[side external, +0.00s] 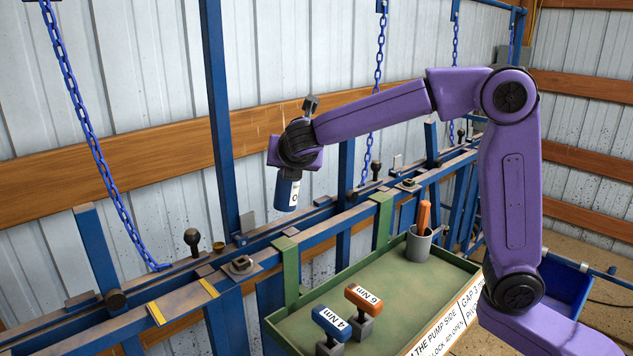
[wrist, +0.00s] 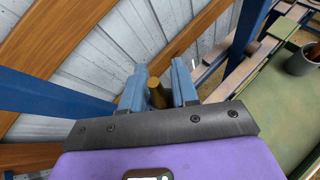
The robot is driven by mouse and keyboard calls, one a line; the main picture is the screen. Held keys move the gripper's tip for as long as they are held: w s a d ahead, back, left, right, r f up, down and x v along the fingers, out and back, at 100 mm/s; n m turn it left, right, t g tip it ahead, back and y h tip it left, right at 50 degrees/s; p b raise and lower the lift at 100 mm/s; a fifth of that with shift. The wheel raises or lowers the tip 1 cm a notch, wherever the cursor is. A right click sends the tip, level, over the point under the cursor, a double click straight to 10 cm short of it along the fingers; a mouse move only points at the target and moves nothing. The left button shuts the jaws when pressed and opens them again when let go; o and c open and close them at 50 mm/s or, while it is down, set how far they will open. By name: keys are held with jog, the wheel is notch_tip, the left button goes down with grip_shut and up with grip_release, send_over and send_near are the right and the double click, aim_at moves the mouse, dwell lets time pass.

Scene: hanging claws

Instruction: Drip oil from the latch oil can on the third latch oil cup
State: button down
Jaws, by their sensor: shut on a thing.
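A dark blue can with a white label (side external: 288,192), the likely latch oil can, hangs below my gripper (side external: 291,168) in the side view. My gripper is shut on it, above the blue rail. In the wrist view, a brass-coloured part (wrist: 157,95) shows between the two fingers of my gripper (wrist: 158,90). A small brass cup (side external: 218,247) sits on the rail beside a black knob (side external: 192,238), below and left of the can. I cannot tell which cup is the third; other cups along the rail are too small or hidden.
A green tray (side external: 375,283) in front of the rail holds a blue-handled tool (side external: 331,322), an orange-handled tool (side external: 362,299) and a grey pot (side external: 419,243) with orange handles. Blue chains (side external: 85,120) hang over the rail. Blue uprights (side external: 217,110) stand near the can.

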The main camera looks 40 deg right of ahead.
jog(key=w+a+r+m+g+h, duration=0.1)
jog(key=a+r+m, duration=0.25)
jog(key=a, duration=0.25)
jog(key=a+r+m+g, duration=0.1)
jog(key=a+r+m, duration=0.1)
jog(key=a+r, duration=0.3)
jog(key=w+a+f+m, duration=0.1)
jog(key=w+a+f, duration=0.1)
jog(key=f, duration=0.3)
jog(key=w+a+f+m+g, duration=0.1)
jog(key=w+a+f+m, duration=0.1)
jog(key=f, duration=0.3)
jog(key=shift+w+a+g+h, duration=0.25)
jog(key=shift+a+g+h, duration=0.05)
jog(key=shift+a, duration=0.3)
jog(key=shift+f, duration=0.1)
jog(key=f+m+t+y, duration=0.1)
jog(key=y, duration=0.1)
jog(key=a+f+m+t+y, duration=0.1)
jog(key=f+m+t+y, duration=0.1)
jog(key=w+a+f+m+t+y, duration=0.1)
jog(key=m+y, duration=0.1)
jog(key=y, duration=0.1)
jog(key=shift+w+a+f, duration=0.1)
jog(key=shift+f, duration=0.3)
jog(key=shift+f+t, duration=0.1)
jog(key=shift+t, duration=0.2)
